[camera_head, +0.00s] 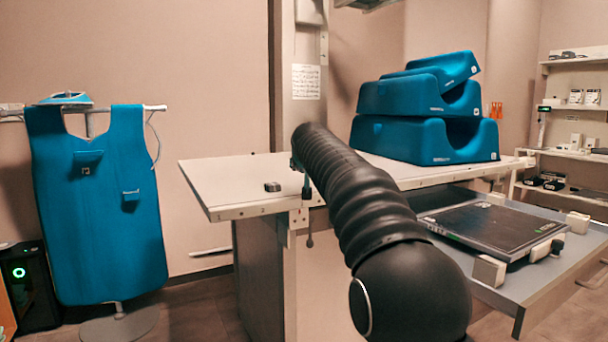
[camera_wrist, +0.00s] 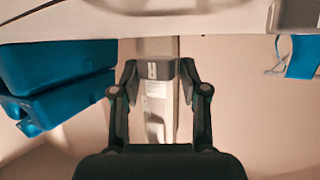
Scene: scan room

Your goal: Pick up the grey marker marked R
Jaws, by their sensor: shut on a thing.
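In the wrist view, my gripper (camera_wrist: 158,72) is shut on a small dark grey block, the grey marker (camera_wrist: 159,69), which sits between its two fingertips. The marker has a pale letter-like mark on its face, too small to read surely. It appears clear of the table top, in front of the pale column. In the head view my arm hides my gripper and the held marker. Another small dark grey block (camera_head: 272,186) lies on the white table (camera_head: 225,172), left of my arm. Its marking cannot be read.
Blue foam cushions (camera_head: 425,140) are stacked on the table's right side. A pale column (camera_head: 300,60) rises behind. A blue apron (camera_head: 97,200) hangs on a stand at left. A lower tray (camera_head: 550,285) with a dark panel (camera_head: 495,228) juts out at right. The table's left part is mostly bare.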

